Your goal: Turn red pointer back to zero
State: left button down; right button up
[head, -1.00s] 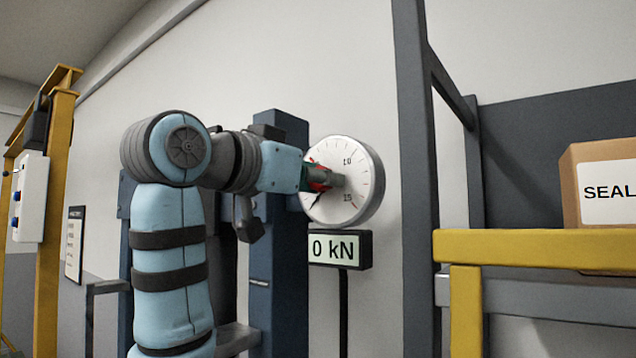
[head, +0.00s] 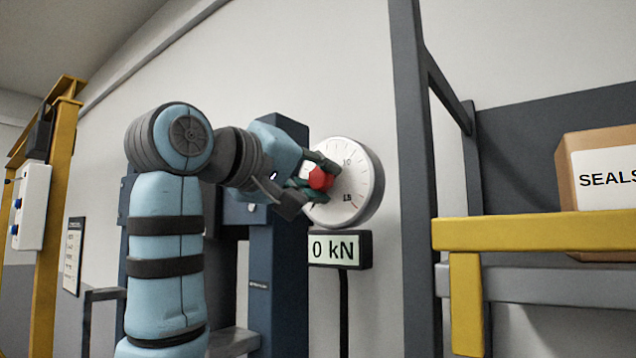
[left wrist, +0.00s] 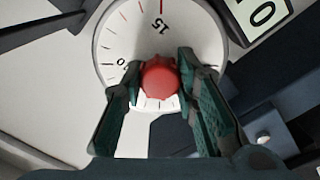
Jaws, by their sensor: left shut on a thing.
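The white round gauge (head: 352,190) on the wall has printed ticks and numbers, and its display (head: 340,249) reads 0 kN. A red knob (head: 320,179) sits at the middle of its face. My left gripper (head: 318,176) is shut on this knob, with one finger on either side. In the left wrist view the red knob (left wrist: 160,77) lies between the two green-padded fingertips (left wrist: 158,75), with the gauge face (left wrist: 118,48) behind it. A separate red pointer arm cannot be made out; the fingers hide part of the dial. My right gripper is not in view.
A dark blue post (head: 279,285) stands close to the left of the gauge. On the right are a grey upright (head: 412,180), a yellow rail (head: 530,232) and a cardboard box (head: 568,190). The wall between gauge and upright is clear.

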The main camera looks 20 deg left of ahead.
pick_arm(q)
jog(key=n, duration=0.3)
jog(key=shift+r+n+b, duration=0.1)
jog(key=shift+n+b, duration=0.6)
jog(key=shift+n, duration=1.4)
jog(key=c, duration=1.2)
grip_release()
jog(key=shift+a, duration=0.1)
jog(key=shift+c, duration=0.2)
jog(key=v, duration=1.2)
